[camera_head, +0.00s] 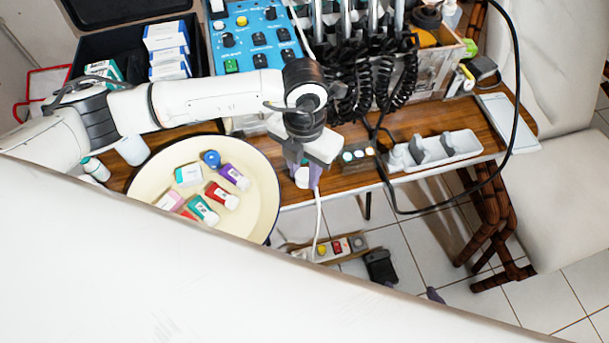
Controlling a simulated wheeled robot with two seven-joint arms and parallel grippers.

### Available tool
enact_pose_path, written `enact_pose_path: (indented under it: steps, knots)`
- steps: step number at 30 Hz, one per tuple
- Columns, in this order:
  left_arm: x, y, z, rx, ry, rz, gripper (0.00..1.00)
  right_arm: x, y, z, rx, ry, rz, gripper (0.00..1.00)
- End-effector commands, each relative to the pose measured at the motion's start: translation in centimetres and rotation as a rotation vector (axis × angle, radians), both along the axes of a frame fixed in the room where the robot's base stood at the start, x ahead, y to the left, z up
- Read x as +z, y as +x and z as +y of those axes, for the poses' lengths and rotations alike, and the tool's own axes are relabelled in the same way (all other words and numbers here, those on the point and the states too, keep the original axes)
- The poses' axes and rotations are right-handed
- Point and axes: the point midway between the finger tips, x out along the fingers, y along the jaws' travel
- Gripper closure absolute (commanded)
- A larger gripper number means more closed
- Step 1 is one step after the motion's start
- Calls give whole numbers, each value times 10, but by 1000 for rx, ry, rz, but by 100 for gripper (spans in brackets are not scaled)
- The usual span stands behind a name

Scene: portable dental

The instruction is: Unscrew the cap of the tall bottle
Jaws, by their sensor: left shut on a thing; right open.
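My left gripper (303,174) is shut on a small white thing (301,180) at the front edge of the wooden table. It looks like part of a bottle, but the gripper hides most of it and I cannot make out a cap. A purple fingertip of my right gripper (434,294) pokes out above my white body at the lower right. The rest of that gripper is hidden, and it is apart from the held thing. A white bottle with a teal cap (95,168) stands at the table's left, beside a white cylinder (132,150).
A round cream tray (256,198) holds several small boxes and bottles. A blue control box (255,35), coiled black hoses (385,75) and a white holder (455,148) crowd the table. A black cable loops at right. A power strip (330,247) lies on the floor.

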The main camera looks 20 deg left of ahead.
Motion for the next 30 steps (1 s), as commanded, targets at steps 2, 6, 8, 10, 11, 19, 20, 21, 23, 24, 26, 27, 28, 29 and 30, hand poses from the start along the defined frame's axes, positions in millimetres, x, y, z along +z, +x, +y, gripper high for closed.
enact_pose_path:
  steps: [2,6,8,10,11,19,20,21,23,24,26,27,28,29,30]
  knots:
    - [-13,-2,0,0,0,5,99,1,0,0,0,0,1,32]
    - [-27,-1,0,0,0,3,99,1,0,0,0,0,1,32]
    - [-27,-1,0,-1,-1,1,99,1,0,0,0,0,1,32]
    - [-27,-1,0,-1,-1,1,99,1,0,0,0,0,1,32]
    - [-27,-1,0,-1,-1,1,99,1,0,0,0,0,1,32]
    - [-29,-1,0,-1,-1,1,54,-1,0,0,1,-1,1,32]
    - [-29,-1,0,-1,-1,1,54,-1,0,0,1,-1,1,32]
    - [-29,-1,0,-1,-1,1,54,-1,0,0,1,-1,0,32]
    - [-29,-1,0,-1,-1,1,54,-1,0,0,1,-1,0,32]
    - [-29,-1,0,-1,-1,1,54,-1,0,0,1,-1,0,32]
    - [-29,-1,0,-1,-1,1,54,-1,0,0,1,-1,0,32]
    - [-29,-1,0,-1,-1,1,54,-1,0,0,1,-1,0,32]
    - [-28,-1,0,-1,-1,1,54,0,0,0,1,-1,0,32]
    - [-27,-1,0,-1,-1,1,54,1,0,0,1,-1,0,32]
    - [-24,0,0,-1,-1,1,54,4,0,0,1,-1,0,32]
